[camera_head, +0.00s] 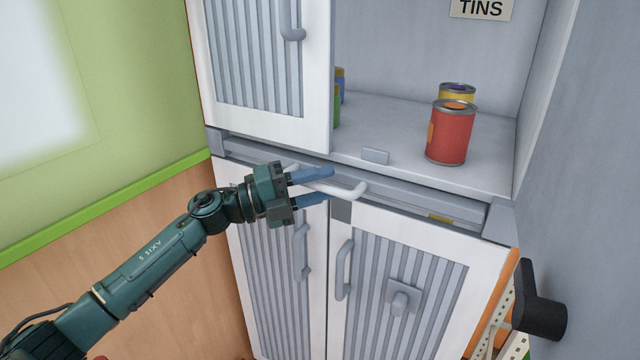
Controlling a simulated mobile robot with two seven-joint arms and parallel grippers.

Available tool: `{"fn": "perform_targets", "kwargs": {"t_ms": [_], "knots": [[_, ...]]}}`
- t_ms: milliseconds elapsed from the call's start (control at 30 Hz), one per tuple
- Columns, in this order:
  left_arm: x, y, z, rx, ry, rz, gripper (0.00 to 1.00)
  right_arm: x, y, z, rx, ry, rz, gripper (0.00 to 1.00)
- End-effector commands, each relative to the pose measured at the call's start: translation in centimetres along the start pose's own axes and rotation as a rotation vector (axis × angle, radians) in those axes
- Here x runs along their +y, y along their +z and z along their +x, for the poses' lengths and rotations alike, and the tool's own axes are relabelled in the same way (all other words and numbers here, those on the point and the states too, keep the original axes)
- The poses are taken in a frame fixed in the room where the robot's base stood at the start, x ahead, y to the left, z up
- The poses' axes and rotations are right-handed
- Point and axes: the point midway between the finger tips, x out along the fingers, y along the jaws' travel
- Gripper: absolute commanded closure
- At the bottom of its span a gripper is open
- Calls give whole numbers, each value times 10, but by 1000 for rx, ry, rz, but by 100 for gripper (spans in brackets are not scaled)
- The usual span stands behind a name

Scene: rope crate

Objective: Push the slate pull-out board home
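The slate pull-out board (405,199) shows as a grey front strip between the upper compartment and the lower doors. A pale bar handle (352,192) stands out from it. How far the board is out is hard to tell. My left gripper (330,184) reaches in from the left at the board's handle. Its two blue fingers are apart, one above the other, with the handle's bar passing between or just behind them; contact cannot be told. The fingers hide part of the handle and strip. My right gripper is not in view.
A red tin (451,135) and a yellow tin (458,92) stand on the upper shelf. An upper louvred door (318,70) hangs at left. Lower doors (335,300) have protruding handles. A dark knob (540,305) juts out at right. Open floor is barely visible.

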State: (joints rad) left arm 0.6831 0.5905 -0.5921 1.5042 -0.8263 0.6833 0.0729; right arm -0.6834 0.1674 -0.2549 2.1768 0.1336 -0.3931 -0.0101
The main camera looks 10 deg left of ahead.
Motion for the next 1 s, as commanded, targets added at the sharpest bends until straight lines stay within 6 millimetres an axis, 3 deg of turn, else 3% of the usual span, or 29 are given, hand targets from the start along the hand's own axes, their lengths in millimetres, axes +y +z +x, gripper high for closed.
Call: {"fn": "perform_targets", "kwargs": {"t_ms": [167, 400, 600, 767, 1000], "knots": [[3, 0, -24, -2, 4, 1, 64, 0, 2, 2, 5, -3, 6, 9], [4, 0, -78, -2, 5, 0, 64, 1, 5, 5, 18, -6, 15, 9], [2, 0, -114, -3, 3, 0, 64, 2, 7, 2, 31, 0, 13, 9], [1, 0, -127, -1, 1, 0, 64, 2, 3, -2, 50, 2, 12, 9], [0, 0, -130, 0, -1, 1, 64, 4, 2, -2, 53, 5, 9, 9]]}}
